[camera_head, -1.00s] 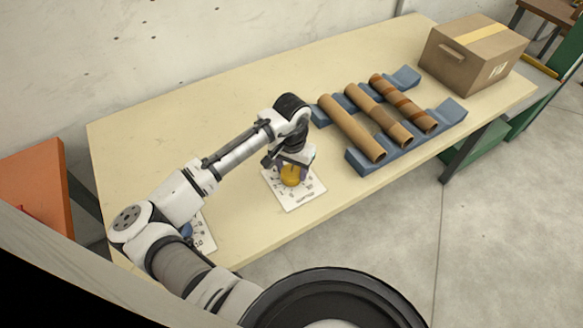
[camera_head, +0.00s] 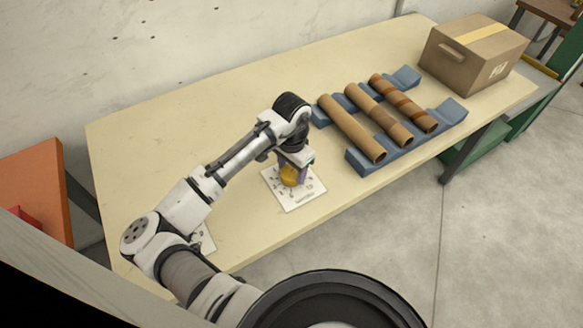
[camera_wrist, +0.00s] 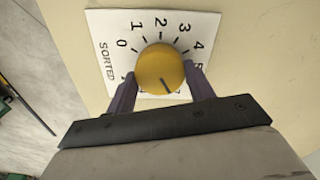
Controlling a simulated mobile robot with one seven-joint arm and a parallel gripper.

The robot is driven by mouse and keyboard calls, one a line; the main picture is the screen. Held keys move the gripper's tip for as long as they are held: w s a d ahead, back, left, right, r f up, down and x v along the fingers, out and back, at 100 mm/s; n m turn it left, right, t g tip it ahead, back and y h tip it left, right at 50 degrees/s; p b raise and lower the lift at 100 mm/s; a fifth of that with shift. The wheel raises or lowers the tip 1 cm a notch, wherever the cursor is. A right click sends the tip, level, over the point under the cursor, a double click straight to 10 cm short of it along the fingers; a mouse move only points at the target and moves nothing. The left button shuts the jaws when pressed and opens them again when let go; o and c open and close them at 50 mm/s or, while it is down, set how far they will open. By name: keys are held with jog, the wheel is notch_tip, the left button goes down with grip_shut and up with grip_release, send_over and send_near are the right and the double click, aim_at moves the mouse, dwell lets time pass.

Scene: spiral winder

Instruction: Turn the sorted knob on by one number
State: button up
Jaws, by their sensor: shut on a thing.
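The sorted knob (camera_wrist: 160,68) is a round yellow knob on a white dial card (camera_wrist: 112,22) printed SORTED, with 0, 1, 2, 3 and 4 legible. Its dark pointer line points toward my gripper's side, where the numbers are hidden or too blurred to read. My gripper (camera_wrist: 162,80) is shut on the knob, with one purple-grey finger on each side of it. In the head view the knob (camera_head: 289,176) and its card (camera_head: 302,201) lie near the table's front edge, under my gripper (camera_head: 291,172).
A second dial card (camera_head: 205,238) is partly hidden behind my arm at the left. Several brown tubes (camera_head: 352,129) lie across blue cradles (camera_head: 362,165) on the right. A cardboard box (camera_head: 470,55) stands at the far right. The table's back left (camera_head: 190,130) is clear.

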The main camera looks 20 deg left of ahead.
aim_at(292, 171)
jog(key=o, duration=1)
notch_tip(292, 171, up, 14)
jog(key=shift+f+b, duration=0.1)
jog(key=shift+b, duration=0.75)
jog(key=shift+w+d, duration=0.1)
